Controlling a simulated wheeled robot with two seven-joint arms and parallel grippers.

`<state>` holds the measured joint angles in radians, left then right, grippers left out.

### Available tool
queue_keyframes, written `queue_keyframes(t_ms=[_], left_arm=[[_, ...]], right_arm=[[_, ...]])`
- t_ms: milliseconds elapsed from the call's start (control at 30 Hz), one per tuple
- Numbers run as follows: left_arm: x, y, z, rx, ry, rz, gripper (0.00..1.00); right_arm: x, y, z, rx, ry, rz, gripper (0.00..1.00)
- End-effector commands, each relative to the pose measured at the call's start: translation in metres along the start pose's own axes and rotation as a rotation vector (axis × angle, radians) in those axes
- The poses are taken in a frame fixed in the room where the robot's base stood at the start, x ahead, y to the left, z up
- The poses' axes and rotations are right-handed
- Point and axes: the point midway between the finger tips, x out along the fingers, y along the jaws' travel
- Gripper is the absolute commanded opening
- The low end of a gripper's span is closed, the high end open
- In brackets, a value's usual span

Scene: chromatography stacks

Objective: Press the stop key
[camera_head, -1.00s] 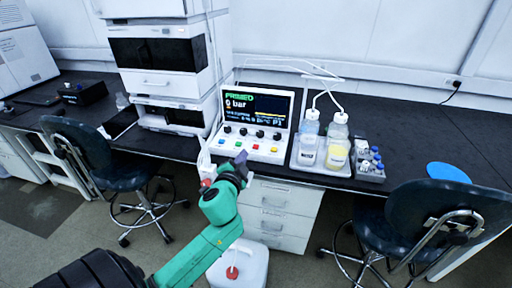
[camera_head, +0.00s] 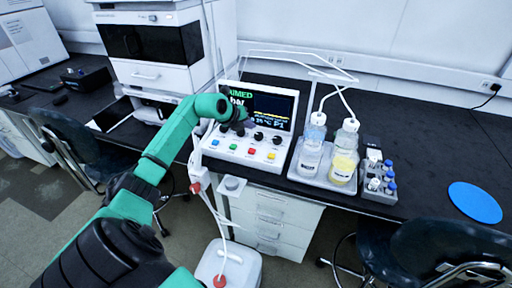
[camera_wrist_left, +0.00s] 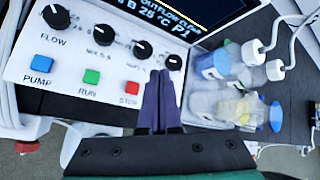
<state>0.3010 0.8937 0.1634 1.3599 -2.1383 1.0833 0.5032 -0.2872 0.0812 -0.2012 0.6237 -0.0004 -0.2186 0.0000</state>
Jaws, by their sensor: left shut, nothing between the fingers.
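The stop key is the red square key (camera_head: 251,150) on the sloped front of a white control unit (camera_head: 205,149). In the left wrist view the red key (camera_wrist_left: 131,88) is labelled STOP, beside the green RUN key (camera_wrist_left: 91,76) and blue PUMP key (camera_wrist_left: 43,63). My left gripper (camera_head: 239,126) is over the unit, near its knobs. In the left wrist view its shut, empty fingers (camera_wrist_left: 160,74) appear just right of the red key, and I cannot tell how high above the panel they are. The yellow key (camera_head: 271,155) shows in the head view. My right gripper is out of view.
Black knobs (camera_head: 259,136) stand above the keys, under the screen (camera_head: 270,106). A tray (camera_head: 324,182) with tubed bottles (camera_head: 345,152) stands right of the unit, beside a vial rack (camera_head: 379,196). A chair (camera_head: 440,250) is at the lower right.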

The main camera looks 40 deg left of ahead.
Motion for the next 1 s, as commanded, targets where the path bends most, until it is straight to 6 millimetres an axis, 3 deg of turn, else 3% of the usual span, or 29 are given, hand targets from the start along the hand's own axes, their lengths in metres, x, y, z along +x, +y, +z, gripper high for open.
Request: queue_keyframes(t_ms=[100,200,500,733,1000], left_arm=[[0.0,-0.001,-0.001,0.001,0.0,-0.002,0.0],[0.002,0.0,-0.002,0.001,0.0,-0.003,0.0],[0.025,0.016,-0.019,-0.001,0.001,-0.006,0.0],[0.05,0.034,-0.037,0.0,0.0,-0.006,0.0],[0.063,0.043,-0.046,0.002,0.0,-0.005,0.0]], right_arm=[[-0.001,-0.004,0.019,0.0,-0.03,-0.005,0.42],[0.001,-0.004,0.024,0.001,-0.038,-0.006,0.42],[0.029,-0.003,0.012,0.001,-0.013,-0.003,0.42],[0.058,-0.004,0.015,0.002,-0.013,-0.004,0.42],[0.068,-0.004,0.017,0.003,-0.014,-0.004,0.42]])
